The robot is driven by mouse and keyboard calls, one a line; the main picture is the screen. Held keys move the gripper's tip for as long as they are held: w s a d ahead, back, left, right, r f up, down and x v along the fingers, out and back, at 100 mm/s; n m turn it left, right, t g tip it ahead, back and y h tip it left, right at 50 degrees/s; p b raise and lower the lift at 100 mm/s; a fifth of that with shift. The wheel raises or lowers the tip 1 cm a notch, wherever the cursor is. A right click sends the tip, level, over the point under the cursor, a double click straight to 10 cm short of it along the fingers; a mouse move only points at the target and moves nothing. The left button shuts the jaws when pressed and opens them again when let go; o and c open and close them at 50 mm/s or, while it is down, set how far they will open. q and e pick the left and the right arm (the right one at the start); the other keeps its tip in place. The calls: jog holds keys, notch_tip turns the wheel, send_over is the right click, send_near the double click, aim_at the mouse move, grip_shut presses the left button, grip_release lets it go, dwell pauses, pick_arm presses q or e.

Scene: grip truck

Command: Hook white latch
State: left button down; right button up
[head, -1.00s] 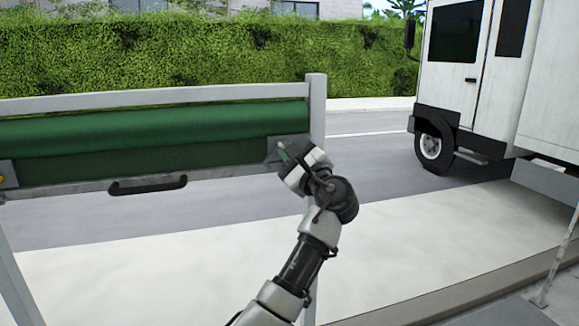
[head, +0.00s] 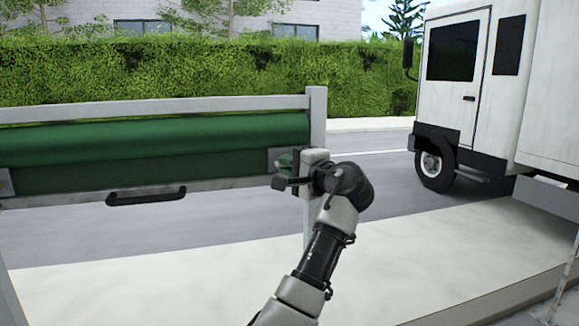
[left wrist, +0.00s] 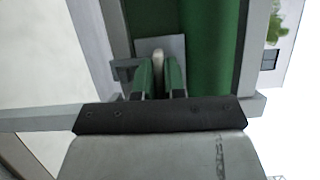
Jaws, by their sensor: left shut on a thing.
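The white latch (left wrist: 158,59) is a small pale, rounded piece in front of a grey plate in the left wrist view. The plate (head: 278,156) sits at the right end of the green roll (head: 150,135), beside the grey post (head: 317,112). My left gripper (head: 284,171) is at this plate. In the left wrist view its two green-padded fingers (left wrist: 160,82) are on either side of the latch, shut on it. The fingers and wrist hide most of the latch in the head view. My right gripper is not in view.
A grey rail (head: 150,105) runs above the roll, and a black handle (head: 146,197) hangs from the lower bar. A hedge (head: 200,72) lines the back. The pale ground below is clear.

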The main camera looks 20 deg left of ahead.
pick_arm(q)
jog(key=shift+f, duration=0.1)
dwell(0.5)
jog(key=c, duration=1.2)
grip_release()
